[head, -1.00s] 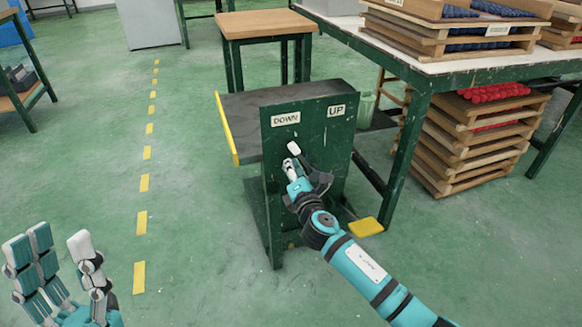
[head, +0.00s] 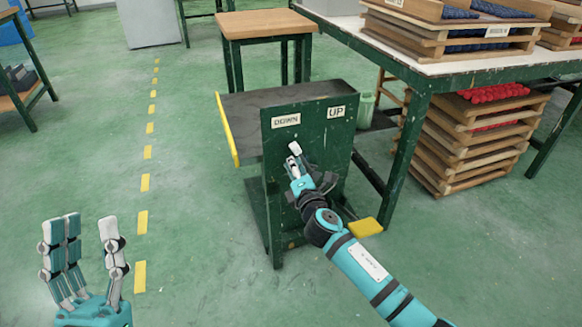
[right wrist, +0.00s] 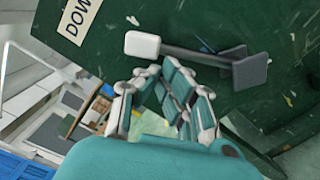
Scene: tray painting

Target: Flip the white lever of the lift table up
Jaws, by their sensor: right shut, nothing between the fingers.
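The lift table's dark green panel (head: 338,140) carries a DOWN label (head: 286,120) at its left and an UP label (head: 336,111) at its right. The lever's white tip (head: 294,148) sits below DOWN. In the right wrist view the white tip (right wrist: 142,44) is on a dark shaft (right wrist: 195,55) leading to a pivot block (right wrist: 250,70). My right gripper (head: 291,164) is shut and empty, close beside the tip; contact cannot be told. Its fingers also show in the right wrist view (right wrist: 150,85), below the lever. My left gripper (head: 86,222) is open and empty at lower left.
The lift table's dark top (head: 250,112) has a yellow edge. A wooden-topped table (head: 262,22) stands behind it. A white-topped workbench (head: 420,68) with stacked wooden trays is at the right. A yellow pedal (head: 366,227) lies near the base.

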